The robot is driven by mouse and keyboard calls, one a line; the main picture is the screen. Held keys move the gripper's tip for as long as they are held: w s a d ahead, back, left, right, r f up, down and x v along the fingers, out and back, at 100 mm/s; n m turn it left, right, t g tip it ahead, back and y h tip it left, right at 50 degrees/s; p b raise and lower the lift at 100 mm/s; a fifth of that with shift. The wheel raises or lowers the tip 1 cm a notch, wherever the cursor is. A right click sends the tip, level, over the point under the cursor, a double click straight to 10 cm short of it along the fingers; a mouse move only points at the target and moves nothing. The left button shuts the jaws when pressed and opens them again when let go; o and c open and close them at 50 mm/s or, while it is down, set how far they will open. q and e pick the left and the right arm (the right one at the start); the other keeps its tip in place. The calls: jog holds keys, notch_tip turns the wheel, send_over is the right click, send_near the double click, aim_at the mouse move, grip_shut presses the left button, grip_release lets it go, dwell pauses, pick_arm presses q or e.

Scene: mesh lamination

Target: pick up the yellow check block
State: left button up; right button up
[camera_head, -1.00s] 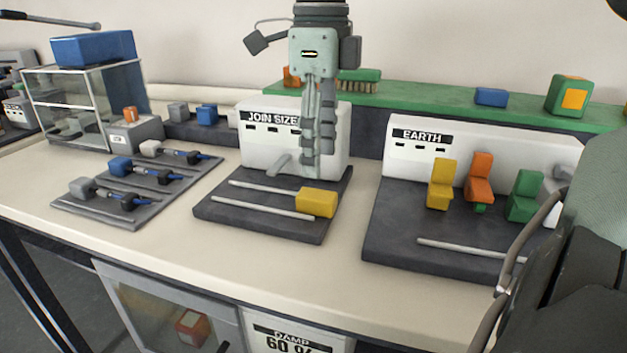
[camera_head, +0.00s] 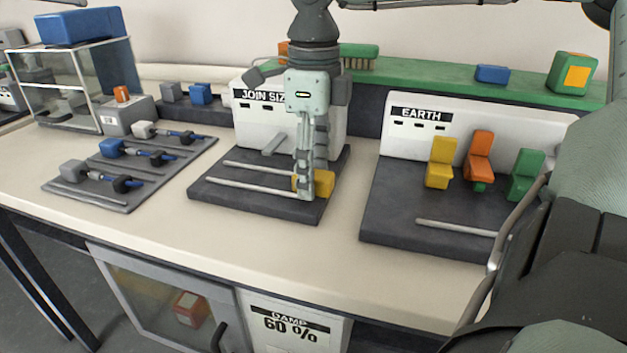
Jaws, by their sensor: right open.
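The yellow check block (camera_head: 325,184) lies at the right end of the two grey rails on the dark "JOIN SIZE" base (camera_head: 250,205). My right gripper (camera_head: 304,194) points straight down at the block and is open. Its fingers are in front of the block's left part and hide some of it. I cannot tell from this view whether they touch it. My left gripper is not in view.
The "EARTH" base (camera_head: 385,215) at right carries a yellow clip (camera_head: 441,163), an orange clip (camera_head: 479,157) and a green clip (camera_head: 525,176). A grey tray (camera_head: 95,200) with several cable parts lies at left. The counter front is clear.

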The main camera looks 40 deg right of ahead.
grip_shut()
jog(key=shift+r, duration=0.1)
